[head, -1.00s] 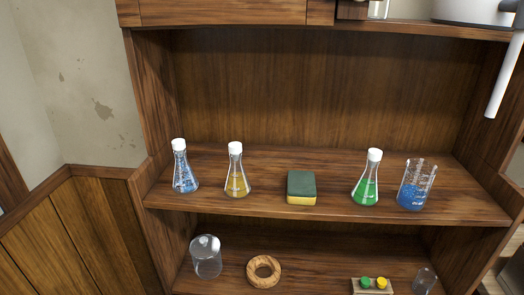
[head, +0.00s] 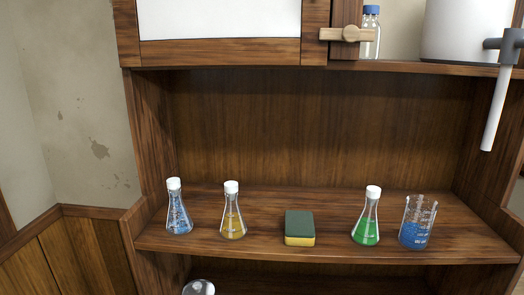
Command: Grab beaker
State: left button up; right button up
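A glass beaker (head: 417,222) with blue contents and white markings stands upright at the right end of the wooden shelf (head: 270,253). To its left, close by, is a white-capped flask of green liquid (head: 366,220). Neither of my grippers shows in the head view, so nothing is seen touching the beaker.
A green and yellow sponge (head: 300,228), a yellow flask (head: 232,213) and a blue flask (head: 178,210) stand along the same shelf. The cabinet's side walls and upper board enclose it. A white rod (head: 495,108) hangs at upper right. A glass jar top (head: 198,288) shows below.

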aim_at(420, 211)
jog(key=k+l, duration=0.1)
jog(key=l, duration=0.55)
jog(key=k+l+z, duration=0.15)
jog(key=l, duration=0.5)
jog(key=k+l, duration=0.1)
jog(key=l, duration=0.55)
jog(key=l+z, duration=0.1)
jog(key=l, duration=0.55)
jog(key=k, duration=0.05)
